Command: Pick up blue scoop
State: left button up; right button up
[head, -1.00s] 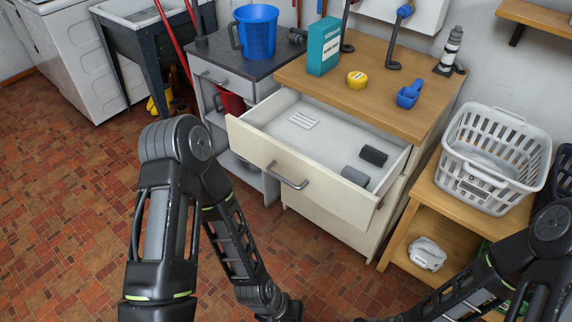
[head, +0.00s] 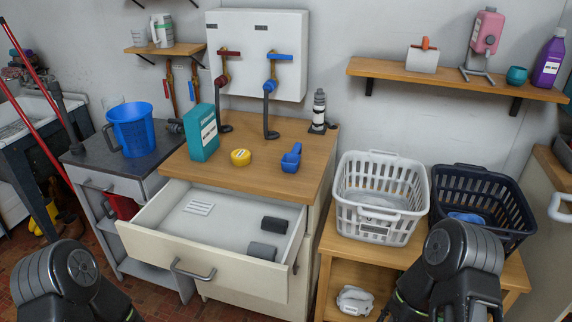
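The blue scoop (head: 291,158) lies on the wooden top of the drawer cabinet (head: 255,178), near its right side, to the right of a round yellow tin (head: 240,157). My two arms show only in part at the bottom left and bottom right of the head view. Both grippers are out of the picture. Nothing touches the scoop.
The cabinet's drawer (head: 222,262) stands open in front, with dark grey blocks and a white slotted piece inside. A teal box (head: 202,132) stands left of the tin. A white basket (head: 347,208) and a dark basket (head: 507,207) stand to the right.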

aim_at(291, 162)
jog(key=i+l+z, duration=0.35)
jog(key=l, duration=0.3)
jog(key=i+l+z, duration=0.35)
jog(key=i+l, duration=0.1)
jog(key=l, duration=0.1)
